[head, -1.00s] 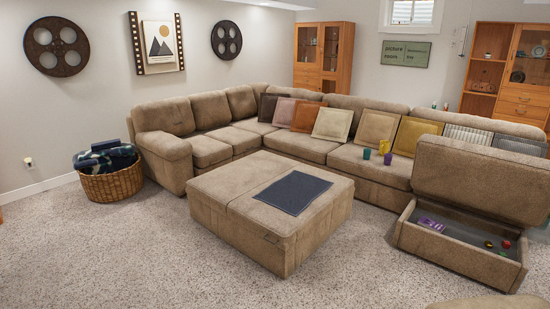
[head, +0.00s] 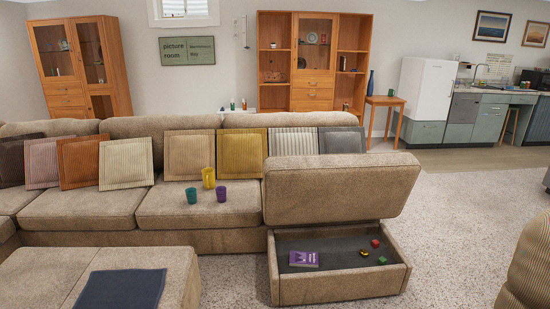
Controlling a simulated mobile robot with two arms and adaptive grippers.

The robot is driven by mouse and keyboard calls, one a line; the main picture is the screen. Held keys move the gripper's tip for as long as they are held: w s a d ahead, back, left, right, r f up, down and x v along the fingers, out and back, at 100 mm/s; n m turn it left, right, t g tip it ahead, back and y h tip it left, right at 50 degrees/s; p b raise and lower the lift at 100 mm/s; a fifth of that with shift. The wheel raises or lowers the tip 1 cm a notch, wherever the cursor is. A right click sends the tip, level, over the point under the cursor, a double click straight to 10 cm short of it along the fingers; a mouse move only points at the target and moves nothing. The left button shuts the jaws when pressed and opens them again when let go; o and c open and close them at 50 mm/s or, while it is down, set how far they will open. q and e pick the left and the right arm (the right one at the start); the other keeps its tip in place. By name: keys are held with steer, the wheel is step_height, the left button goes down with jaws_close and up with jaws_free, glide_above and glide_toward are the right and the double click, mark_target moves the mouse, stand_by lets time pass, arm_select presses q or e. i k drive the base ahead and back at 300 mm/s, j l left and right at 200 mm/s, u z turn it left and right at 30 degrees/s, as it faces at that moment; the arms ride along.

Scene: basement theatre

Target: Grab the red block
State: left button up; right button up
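A small red block (head: 375,243) lies in the open storage compartment (head: 340,289) at the right end of the sectional sofa. A small green item (head: 382,260) and a small red and yellow item (head: 364,253) lie near it. A purple book or box (head: 304,259) lies in the left part of the same compartment. The compartment's padded lid (head: 340,188) is raised behind it. Neither of my grippers shows in the head view.
An ottoman (head: 50,267) with a dark mat (head: 122,289) stands at the front left. Yellow, teal and purple cups (head: 222,194) sit on the sofa seat. Carpet (head: 455,225) is clear to the right of the compartment. A brown padded seat (head: 528,270) stands at the right edge.

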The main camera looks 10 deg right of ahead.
mark_target(376, 244)
steer(key=i+l+z, duration=0.25)
steer(key=i+z, duration=0.25)
steer(key=i, duration=0.3)
steer(key=i+z, duration=0.45)
steer(key=i, duration=0.3)
